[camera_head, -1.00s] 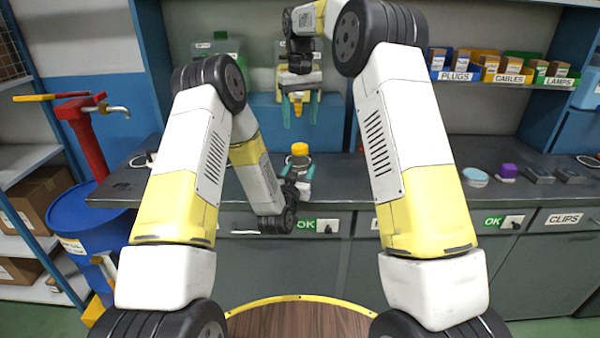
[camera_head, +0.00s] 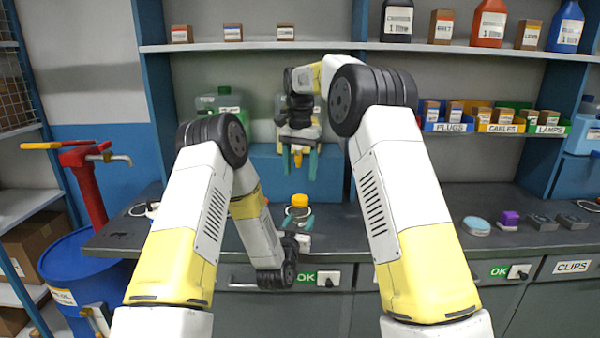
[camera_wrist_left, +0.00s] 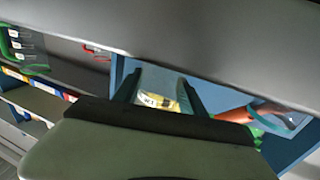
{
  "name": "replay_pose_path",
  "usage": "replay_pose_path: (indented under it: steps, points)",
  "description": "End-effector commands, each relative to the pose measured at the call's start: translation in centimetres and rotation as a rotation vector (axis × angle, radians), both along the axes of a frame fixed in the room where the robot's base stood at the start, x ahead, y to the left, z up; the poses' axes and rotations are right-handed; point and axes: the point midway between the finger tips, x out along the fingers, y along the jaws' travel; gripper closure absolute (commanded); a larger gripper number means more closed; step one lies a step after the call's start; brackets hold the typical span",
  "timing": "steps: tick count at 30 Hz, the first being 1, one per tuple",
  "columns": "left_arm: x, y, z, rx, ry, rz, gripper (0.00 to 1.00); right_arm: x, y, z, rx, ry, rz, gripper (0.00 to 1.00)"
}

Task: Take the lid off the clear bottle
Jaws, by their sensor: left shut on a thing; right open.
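The clear bottle has a yellow-orange lid (camera_head: 299,200), which sits upright on top of it above the bench. My left gripper (camera_head: 299,218) is shut on the bottle below the lid and hides most of its body. In the left wrist view the pale, see-through bottle (camera_wrist_left: 158,82) with a yellow patch shows between the two dark fingers. My right gripper (camera_head: 299,172) is open and points down, directly above the lid in the head view, with a gap between its fingertips and the lid.
The grey workbench (camera_head: 345,235) runs along the wall. Labelled bins (camera_head: 498,118) and shelf bottles (camera_head: 489,22) stand behind. A blue drum (camera_head: 75,275) is at left.

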Motion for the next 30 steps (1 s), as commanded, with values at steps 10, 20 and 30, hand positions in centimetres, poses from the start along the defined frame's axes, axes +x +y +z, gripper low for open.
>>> replay_pose_path:
  steps: [10,20,30]
  points:
    - [0.01,0.00,0.02,0.000,-0.001,0.000,1.00,-0.02,0.03,-0.02,-0.002,0.000,-0.791,0.38]
    - [0.01,0.00,0.02,0.000,0.000,0.000,1.00,0.00,-0.01,0.02,-0.003,-0.003,-1.516,0.38]
    - [0.01,0.00,0.02,0.000,-0.001,0.000,1.00,0.00,0.02,-0.04,-0.002,-0.001,-1.892,0.38]
